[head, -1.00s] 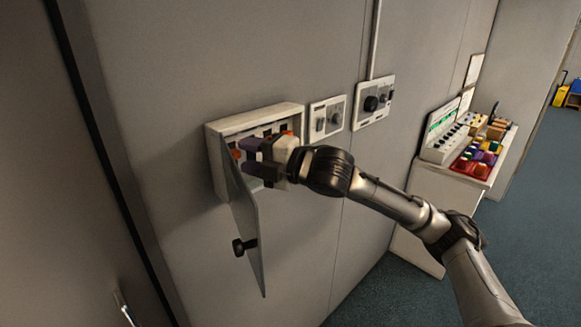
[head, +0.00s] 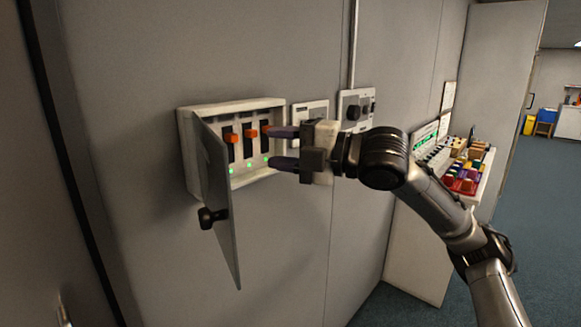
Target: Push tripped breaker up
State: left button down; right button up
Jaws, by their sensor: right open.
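The open breaker box (head: 238,103) is on the grey wall. Its door (head: 222,205), with a black knob, hangs open at the left and hides part of the inside. My left gripper is out of view.
Two smaller switch panels, one (head: 309,110) partly behind my gripper and one (head: 357,108) with black knobs, are right of the box. A cabinet (head: 410,240) with a console and coloured blocks stands further right.

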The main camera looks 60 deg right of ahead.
jog(key=shift+s+d+b, duration=0.15)
jog(key=shift+s+b, duration=0.25)
jog(key=shift+s, duration=0.4)
